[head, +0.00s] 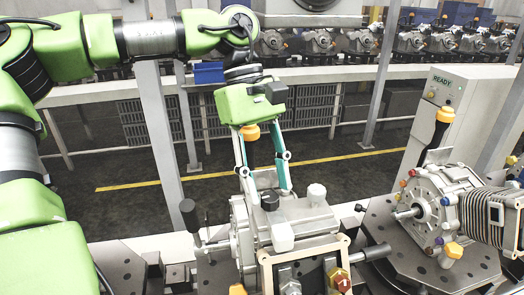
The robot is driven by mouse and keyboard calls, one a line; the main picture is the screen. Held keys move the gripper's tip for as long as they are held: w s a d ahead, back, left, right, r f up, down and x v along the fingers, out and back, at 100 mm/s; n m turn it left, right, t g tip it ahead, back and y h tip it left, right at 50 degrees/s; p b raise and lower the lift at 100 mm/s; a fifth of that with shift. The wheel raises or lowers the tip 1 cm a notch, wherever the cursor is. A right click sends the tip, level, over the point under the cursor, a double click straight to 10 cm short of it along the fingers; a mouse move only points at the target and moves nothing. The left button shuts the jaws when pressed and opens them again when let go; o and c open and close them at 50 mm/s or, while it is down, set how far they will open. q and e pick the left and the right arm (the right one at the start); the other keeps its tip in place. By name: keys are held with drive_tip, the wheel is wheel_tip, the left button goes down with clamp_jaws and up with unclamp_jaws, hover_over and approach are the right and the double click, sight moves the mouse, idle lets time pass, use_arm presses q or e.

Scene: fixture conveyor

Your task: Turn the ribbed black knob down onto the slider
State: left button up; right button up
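My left gripper (266,189) hangs down over the near fixture, in the middle of the head view. Its two teal fingers stand apart. A short black knob (270,201) sits on top of the fixture, low between the fingertips; its ribs are too small to make out. I see no clear grip on it, and cannot tell whether a fingertip touches it. A pale block (282,237) lies just in front of the knob; I cannot tell whether it belongs to the slider. My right gripper is not in view.
A white knob (317,192) stands right of the black one. A black-handled lever (190,216) sticks up at left. A second fixture with a grey housing (436,205) stands at right. Railings and a conveyor lie behind.

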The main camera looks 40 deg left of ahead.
use_arm(q)
drive_tip(key=v, duration=1.1)
drive_tip(key=shift+s+d, duration=0.1)
drive_tip(key=shift+d, duration=0.05)
